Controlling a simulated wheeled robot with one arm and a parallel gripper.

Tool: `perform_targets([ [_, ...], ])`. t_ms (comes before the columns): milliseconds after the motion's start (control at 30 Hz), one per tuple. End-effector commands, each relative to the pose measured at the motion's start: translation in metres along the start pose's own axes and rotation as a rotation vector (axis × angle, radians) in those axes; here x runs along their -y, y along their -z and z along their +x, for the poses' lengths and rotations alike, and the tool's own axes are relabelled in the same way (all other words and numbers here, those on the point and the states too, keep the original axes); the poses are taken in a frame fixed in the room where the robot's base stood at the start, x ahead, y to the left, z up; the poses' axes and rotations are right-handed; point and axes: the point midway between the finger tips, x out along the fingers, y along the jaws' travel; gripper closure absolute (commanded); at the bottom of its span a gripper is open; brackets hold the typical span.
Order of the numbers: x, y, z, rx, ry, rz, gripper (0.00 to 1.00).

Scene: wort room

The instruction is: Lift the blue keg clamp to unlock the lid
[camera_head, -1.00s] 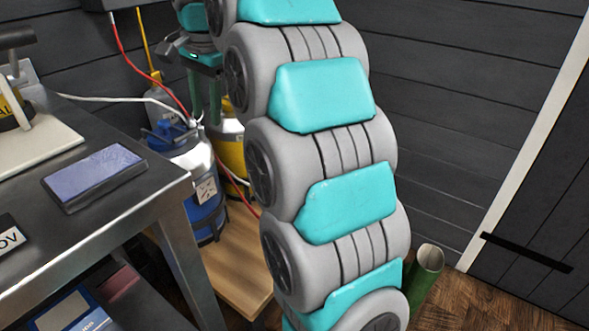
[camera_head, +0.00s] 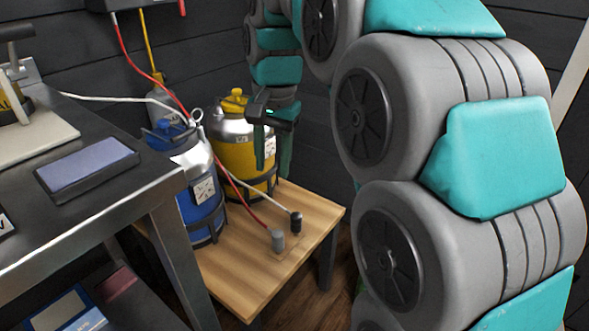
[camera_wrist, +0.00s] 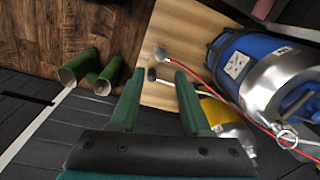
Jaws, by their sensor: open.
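The blue keg (camera_head: 200,196) stands on a low wooden stand, with a metal top and a blue clamp (camera_head: 165,131) on it, partly behind a hose. The keg also shows at the upper right in the wrist view (camera_wrist: 238,54), lying sideways in that picture. I cannot tell from either view whether the clamp is down or raised. My gripper (camera_head: 272,168) is open and empty, fingers pointing down, to the right of the blue keg and in front of the yellow keg. Its green fingers (camera_wrist: 160,76) frame the wooden stand in the wrist view.
The yellow keg (camera_head: 232,172) stands behind my gripper. A red and a white hose end in fittings (camera_head: 278,240) on the wooden stand (camera_head: 250,270). A metal table (camera_head: 110,210) stands close on the left.

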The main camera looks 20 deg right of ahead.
Motion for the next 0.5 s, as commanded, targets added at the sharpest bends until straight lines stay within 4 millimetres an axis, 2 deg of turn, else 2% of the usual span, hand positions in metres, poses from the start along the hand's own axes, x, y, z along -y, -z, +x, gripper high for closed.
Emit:
perform_targets([
  [167,-0.0058,-0.0077,0.0073,0.006,-0.007,-0.029,0.53],
  [500,-0.0069,-0.0091,0.0088,0.006,-0.008,-0.039,0.53],
])
